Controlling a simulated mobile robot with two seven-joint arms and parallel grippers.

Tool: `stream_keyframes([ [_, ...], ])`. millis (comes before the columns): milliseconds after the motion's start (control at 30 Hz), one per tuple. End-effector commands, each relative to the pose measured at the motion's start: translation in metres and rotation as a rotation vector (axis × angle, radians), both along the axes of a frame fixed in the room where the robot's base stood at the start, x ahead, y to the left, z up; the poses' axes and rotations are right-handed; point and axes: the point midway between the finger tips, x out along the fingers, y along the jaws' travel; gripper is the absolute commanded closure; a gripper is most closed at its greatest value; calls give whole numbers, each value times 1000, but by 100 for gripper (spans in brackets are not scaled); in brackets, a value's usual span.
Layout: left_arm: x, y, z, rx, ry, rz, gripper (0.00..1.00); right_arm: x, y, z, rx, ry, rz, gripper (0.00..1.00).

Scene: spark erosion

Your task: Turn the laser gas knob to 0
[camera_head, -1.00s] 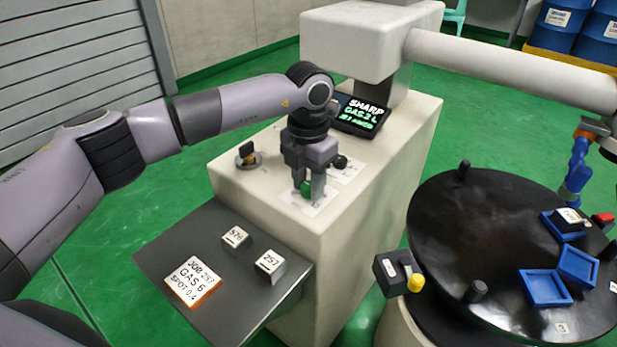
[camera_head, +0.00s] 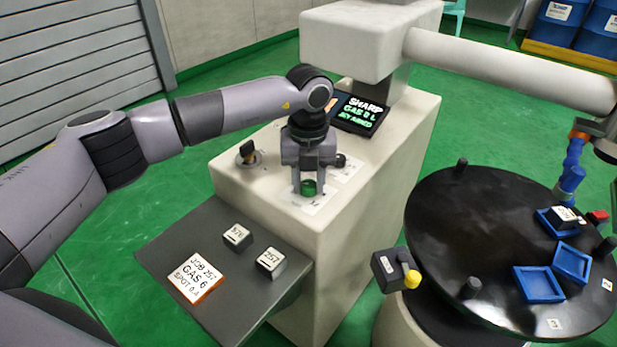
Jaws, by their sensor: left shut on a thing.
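The laser gas knob is the green knob (camera_head: 308,187) on a white label plate on top of the cream machine cabinet (camera_head: 335,235). My left gripper (camera_head: 308,188) points down over it, with one finger on each side, shut on the knob. The fingers hide part of the knob and its scale. The small display (camera_head: 360,112) behind the gripper shows "SHARP", a gas line that appears to read "GAS 0 L", and a third line too small to read surely. My right gripper is not in view.
A dark knob (camera_head: 341,160) sits just behind the gripper and a key switch (camera_head: 247,152) to its left. A grey shelf (camera_head: 200,240) holds a job card (camera_head: 195,278) and two numbered blocks. A black round table (camera_head: 480,230) with blue trays stands at the right.

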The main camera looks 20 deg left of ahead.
Motion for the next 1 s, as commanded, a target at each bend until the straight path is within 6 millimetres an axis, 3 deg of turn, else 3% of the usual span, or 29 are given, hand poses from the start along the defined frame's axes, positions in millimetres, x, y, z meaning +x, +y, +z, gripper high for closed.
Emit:
stream_keyframes([
  [567, 0, 0, 0, 0, -1, 34, 95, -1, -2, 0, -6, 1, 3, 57],
  [600, 0, 0, 0, 0, -1, 34, 55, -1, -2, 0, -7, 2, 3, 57],
  [667, 0, 0, 0, 0, -1, 34, 39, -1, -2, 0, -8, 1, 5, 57],
  [1000, 1, 0, 4, 0, -2, 31, 39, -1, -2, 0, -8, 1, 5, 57],
])
